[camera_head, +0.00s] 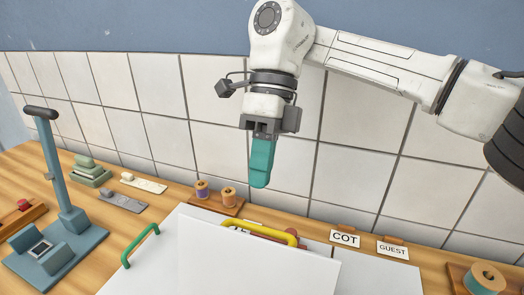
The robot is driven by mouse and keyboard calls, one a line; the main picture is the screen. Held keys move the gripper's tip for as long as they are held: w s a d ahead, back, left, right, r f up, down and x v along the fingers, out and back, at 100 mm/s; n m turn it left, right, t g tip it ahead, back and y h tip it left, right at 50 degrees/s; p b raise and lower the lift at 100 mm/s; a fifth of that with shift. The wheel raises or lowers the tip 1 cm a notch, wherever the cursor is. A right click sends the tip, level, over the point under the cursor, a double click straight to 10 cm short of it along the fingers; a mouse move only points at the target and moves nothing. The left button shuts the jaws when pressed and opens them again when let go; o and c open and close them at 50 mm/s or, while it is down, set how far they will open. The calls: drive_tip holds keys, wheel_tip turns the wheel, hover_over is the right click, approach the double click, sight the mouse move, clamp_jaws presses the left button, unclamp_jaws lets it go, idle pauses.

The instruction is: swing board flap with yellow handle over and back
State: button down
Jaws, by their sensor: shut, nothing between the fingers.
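A white board flap (225,262) lies in the lower middle of the head view, its lower part cut off by the frame edge. Its yellow handle (262,230) is an arched bar near the flap's far edge. My gripper (261,184) has teal fingers pointing down, above and slightly behind the yellow handle. The fingers are shut with nothing between them and are apart from the handle.
A green handle (140,245) stands on a white panel at left. A blue-grey lever press (60,215) stands far left. Thread spools (228,195) sit behind the flap. COT (345,239) and GUEST (392,250) cards stand right. A tiled wall (150,95) closes the back.

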drive_tip(key=shift+x, duration=2.7)
drive_tip(key=shift+s+a, duration=0.1)
